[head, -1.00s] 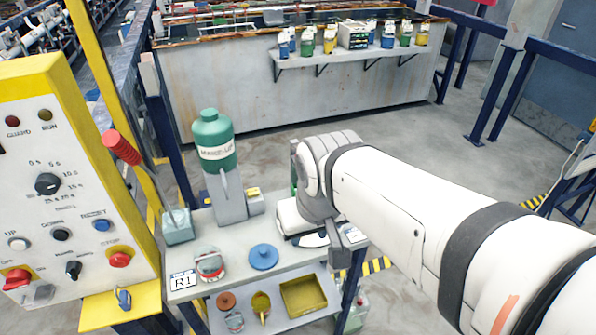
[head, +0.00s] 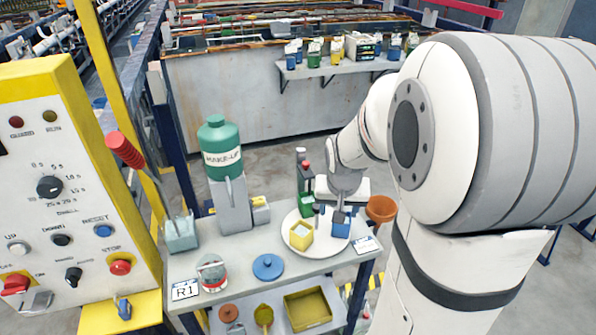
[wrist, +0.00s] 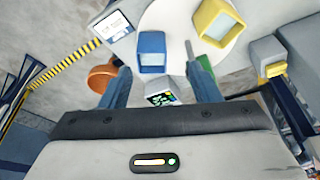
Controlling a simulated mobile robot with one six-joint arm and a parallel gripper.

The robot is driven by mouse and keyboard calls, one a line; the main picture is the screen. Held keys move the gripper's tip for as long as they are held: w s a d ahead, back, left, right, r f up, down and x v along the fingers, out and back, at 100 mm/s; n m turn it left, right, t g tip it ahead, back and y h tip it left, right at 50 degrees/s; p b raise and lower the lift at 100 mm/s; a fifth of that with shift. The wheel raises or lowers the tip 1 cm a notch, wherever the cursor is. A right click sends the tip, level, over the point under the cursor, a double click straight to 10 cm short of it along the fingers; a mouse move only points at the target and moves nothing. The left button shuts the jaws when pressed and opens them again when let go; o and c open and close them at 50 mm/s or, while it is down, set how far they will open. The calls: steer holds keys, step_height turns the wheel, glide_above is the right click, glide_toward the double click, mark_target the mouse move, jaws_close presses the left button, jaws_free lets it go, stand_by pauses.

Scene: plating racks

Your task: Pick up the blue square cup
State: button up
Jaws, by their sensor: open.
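The blue square cup (head: 341,228) stands on a round white plate (head: 322,249) on the bench, to the right of a yellow square cup (head: 300,236). In the wrist view the blue cup (wrist: 152,52) lies upper centre, just beyond my fingers, with the yellow cup (wrist: 217,24) to its right. My gripper (wrist: 161,76) is open, its two fingers apart with nothing held between them. In the head view my gripper (head: 331,208) is over the blue cup and partly hides it.
A terracotta bowl (head: 380,208) is just right of my gripper. Bottles (head: 304,186) stand behind the plate. A label card (head: 367,245) lies at the bench's right edge.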

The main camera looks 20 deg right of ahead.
steer(key=shift+m, duration=0.5)
steer(key=w+d+f, duration=0.1)
steer(key=f, duration=0.1)
steer(key=w+d+f, duration=0.1)
steer(key=d, duration=0.1)
steer(key=shift+w+f, duration=0.2)
steer(key=shift+f, duration=0.2)
steer(key=shift+w+p+x, duration=0.15)
steer(key=shift+p+x, duration=0.1)
steer(key=shift+x, duration=1.7)
steer(key=shift+w+p+x, duration=0.2)
steer(key=shift+p+x, duration=0.05)
steer(key=shift+x, duration=1.7)
steer(key=shift+d+r, duration=0.1)
steer(key=c, duration=0.8)
